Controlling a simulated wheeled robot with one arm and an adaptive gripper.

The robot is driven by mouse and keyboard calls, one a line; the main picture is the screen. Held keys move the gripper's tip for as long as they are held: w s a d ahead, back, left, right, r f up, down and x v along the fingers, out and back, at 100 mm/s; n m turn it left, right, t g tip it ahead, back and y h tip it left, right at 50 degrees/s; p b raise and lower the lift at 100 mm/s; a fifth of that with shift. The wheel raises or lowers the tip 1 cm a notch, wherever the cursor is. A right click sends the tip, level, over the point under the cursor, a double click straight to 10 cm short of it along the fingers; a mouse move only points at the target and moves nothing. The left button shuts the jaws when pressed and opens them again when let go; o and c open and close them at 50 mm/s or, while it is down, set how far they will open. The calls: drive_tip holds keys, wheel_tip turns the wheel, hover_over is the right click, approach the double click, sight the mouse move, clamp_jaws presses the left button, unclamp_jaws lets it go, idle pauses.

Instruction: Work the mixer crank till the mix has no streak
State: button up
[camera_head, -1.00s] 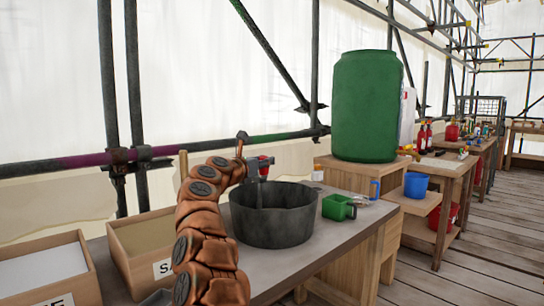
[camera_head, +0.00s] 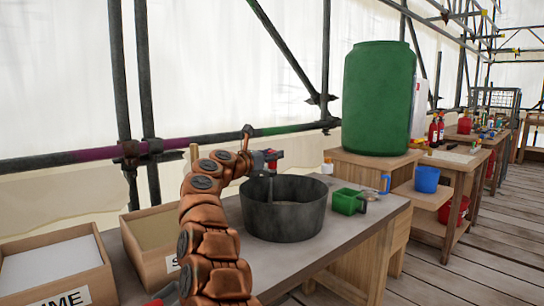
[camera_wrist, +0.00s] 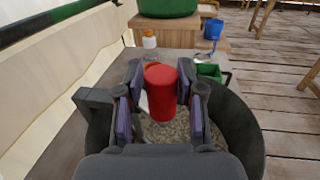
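The dark grey mixing pot (camera_head: 285,218) stands on the workbench; it also shows in the wrist view (camera_wrist: 238,125). The red crank knob (camera_wrist: 162,92) is upright over the pot, and a small part of it shows in the head view (camera_head: 272,154). My gripper (camera_wrist: 161,84) has a finger on each side of the knob, close against it, and appears shut on it. In the wrist view, grey, speckled mix (camera_wrist: 176,132) shows below the knob. A pale patch shows just left of the knob. The knob and fingers hide much of the mix, and the pot wall hides it in the head view.
Open wooden boxes (camera_head: 62,268) stand at the left. A green barrel (camera_head: 378,98) stands behind. Scaffold poles run behind the bench; the plank floor is clear at right.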

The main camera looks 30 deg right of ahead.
drive_tip(key=o, duration=0.3)
drive_tip(key=shift+f, duration=0.1)
drive_tip(key=v, duration=1.2)
idle(0.6)
